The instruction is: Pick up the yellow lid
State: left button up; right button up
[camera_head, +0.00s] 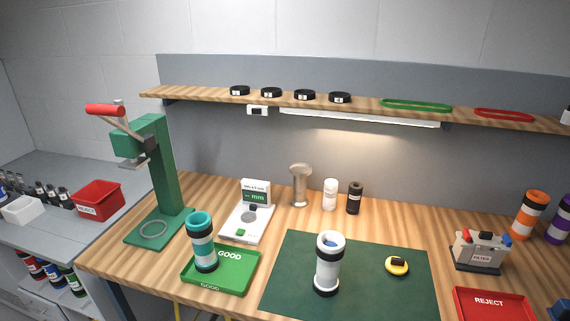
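The yellow lid (397,266) lies on the right half of the dark green mat (290,265). It is a small round yellow piece with a dark part on top. A white tube with black bands (327,265) stands upright on the mat to the left of the lid, apart from it. Its top is open and something blue shows inside. Neither of my grippers shows in the head view.
A green GOOD tray (238,272) holds a teal-and-white tube (202,243). A red REJECT tray (490,303) and a grey FILTER box (480,250) stand to the right. A green press (165,175) stands at the left. The mat around the lid is clear.

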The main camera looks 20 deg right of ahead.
aim_at(397, 265)
jog(key=z, duration=1.35)
